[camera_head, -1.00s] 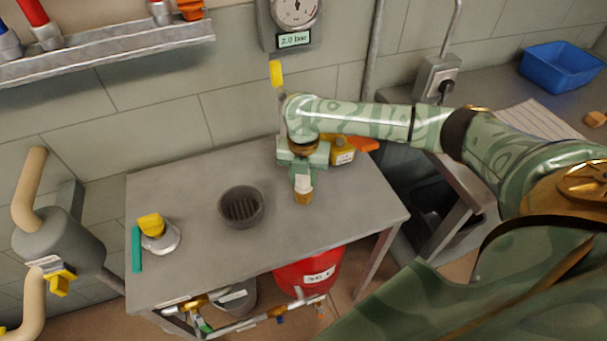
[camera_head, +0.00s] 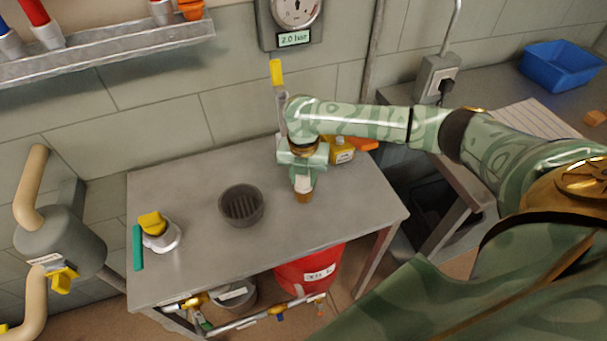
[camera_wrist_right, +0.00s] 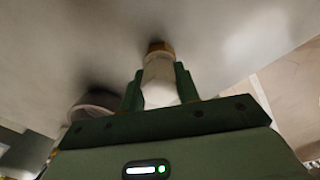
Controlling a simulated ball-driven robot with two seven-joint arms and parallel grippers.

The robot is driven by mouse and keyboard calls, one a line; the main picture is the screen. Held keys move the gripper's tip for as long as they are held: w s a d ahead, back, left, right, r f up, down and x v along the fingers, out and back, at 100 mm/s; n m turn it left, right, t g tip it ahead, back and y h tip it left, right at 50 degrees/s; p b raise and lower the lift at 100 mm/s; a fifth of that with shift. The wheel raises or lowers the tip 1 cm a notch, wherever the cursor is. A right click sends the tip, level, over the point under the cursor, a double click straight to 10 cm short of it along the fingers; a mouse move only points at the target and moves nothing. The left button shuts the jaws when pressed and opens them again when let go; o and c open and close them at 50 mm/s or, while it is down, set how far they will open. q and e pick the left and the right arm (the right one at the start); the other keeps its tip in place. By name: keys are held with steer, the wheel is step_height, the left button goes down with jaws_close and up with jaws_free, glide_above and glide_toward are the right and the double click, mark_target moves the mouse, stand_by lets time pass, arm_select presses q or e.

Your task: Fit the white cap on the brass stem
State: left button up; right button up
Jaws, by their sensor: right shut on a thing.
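My right gripper (camera_head: 304,176) is shut on the white cap (camera_head: 303,184) over the right part of the grey metal table. The brass stem (camera_head: 303,197) shows directly below the cap. In the right wrist view the white cap (camera_wrist_right: 160,82) sits between the two green fingers, and the brass stem (camera_wrist_right: 160,47) shows at its far end. The cap and stem look in line and touching or nearly so; I cannot tell how far the cap is over the stem. My left gripper is not in view.
A dark round drain cup (camera_head: 241,206) stands left of the gripper on the table (camera_head: 200,270). A yellow-topped white fitting (camera_head: 158,232) and a teal strip (camera_head: 138,248) lie at the left. A yellow bottle (camera_head: 341,151) stands close behind the gripper. The table's front middle is clear.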

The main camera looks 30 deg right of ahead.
steer(key=shift+f, duration=0.35)
stand_by(0.5)
steer(key=o, duration=1.4)
step_height(320, 180, up, 7)
steer(key=p, duration=0.8)
steer(key=shift+r, duration=0.1)
